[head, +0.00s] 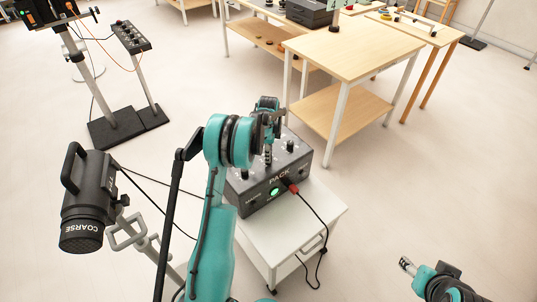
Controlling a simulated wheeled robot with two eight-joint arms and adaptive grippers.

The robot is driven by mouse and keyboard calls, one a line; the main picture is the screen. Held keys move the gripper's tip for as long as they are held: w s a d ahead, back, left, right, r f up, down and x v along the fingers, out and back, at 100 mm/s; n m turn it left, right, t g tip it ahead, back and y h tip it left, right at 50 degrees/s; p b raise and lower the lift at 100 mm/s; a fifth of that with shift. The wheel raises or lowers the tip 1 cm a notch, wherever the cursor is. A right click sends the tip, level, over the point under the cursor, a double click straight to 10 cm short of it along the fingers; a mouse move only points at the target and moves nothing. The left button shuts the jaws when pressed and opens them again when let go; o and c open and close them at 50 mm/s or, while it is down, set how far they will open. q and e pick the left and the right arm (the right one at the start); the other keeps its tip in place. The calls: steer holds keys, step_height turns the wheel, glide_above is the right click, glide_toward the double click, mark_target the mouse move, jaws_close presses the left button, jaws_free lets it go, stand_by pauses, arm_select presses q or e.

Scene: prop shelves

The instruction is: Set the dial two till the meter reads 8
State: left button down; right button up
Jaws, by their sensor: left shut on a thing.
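A dark box marked PACK (250,200) sits on a white cabinet, with a lit green spot (275,191) on its front. A black knob (290,146) stands on its top. My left gripper (268,158) points down onto the box top, left of that knob. It is shut on a dial there, mostly hidden by the fingers. No dial number or meter reading is legible. My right gripper (406,266) is at the lower right, over bare floor, away from the box. Its fingers are too small to judge.
A red plug (293,187) with a black cable is in the box front. The white cabinet (310,215) stands on castors. A lamp marked COARSE (88,205) is at left. A knobbed panel (131,38) stands behind. Wooden tables (355,50) stand at the back; right floor is clear.

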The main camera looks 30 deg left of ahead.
arm_select(q)
steer(key=c, duration=1.2)
jaws_free()
step_height(320, 180, up, 12)
